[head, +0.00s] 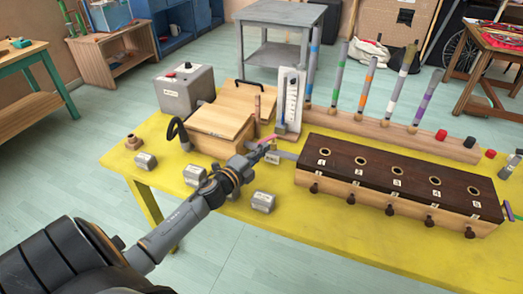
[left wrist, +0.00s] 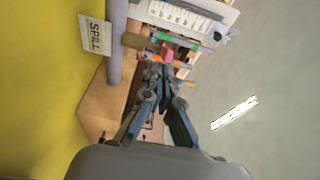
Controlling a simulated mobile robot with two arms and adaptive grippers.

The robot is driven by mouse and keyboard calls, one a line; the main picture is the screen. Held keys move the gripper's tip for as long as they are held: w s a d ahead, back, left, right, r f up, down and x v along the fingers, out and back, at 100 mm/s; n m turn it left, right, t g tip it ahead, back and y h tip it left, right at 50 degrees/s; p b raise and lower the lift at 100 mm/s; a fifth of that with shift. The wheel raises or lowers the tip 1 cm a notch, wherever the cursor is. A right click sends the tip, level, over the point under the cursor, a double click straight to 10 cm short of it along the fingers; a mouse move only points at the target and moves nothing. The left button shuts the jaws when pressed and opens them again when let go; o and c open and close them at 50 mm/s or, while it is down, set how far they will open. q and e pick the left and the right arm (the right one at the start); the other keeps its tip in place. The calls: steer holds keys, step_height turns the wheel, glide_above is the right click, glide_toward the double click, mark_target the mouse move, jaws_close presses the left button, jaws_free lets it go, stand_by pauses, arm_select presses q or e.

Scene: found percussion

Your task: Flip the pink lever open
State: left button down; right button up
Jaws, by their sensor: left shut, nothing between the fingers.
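The pink lever (head: 267,138) shows as a small pink piece in front of the white gauge, beside my left gripper's tip. It also shows in the left wrist view (left wrist: 168,56), just beyond the fingertips. My left gripper (head: 262,149) is shut and empty, reaching in over the yellow table. In the left wrist view its fingertips (left wrist: 158,72) are together, close to the pink piece; I cannot tell whether they touch it. A grey pipe (left wrist: 116,45) with a "SPILL" tag (left wrist: 95,36) runs beside them. My right gripper is not in view.
A dark-topped box with numbered holes (head: 400,183) stands right of the gripper. A wooden box (head: 222,122) and grey control box (head: 186,90) stand to the left. Several coloured tubes rise from a wooden rail (head: 400,130) behind. Small grey weights (head: 263,201) lie in front.

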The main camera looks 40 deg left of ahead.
arm_select(q)
steer(key=shift+a+m+h, duration=0.6)
steer(key=shift+m+h, duration=0.2)
steer(key=shift+h, duration=0.5)
steer(key=a, duration=0.1)
steer(key=w+a+b, duration=0.1)
steer(key=a, duration=0.2)
steer(key=shift+w+a+b, duration=0.1)
steer(key=shift+w+b, duration=0.15)
steer(key=shift+b, duration=0.05)
step_height(320, 180, up, 10)
stand_by(0.7)
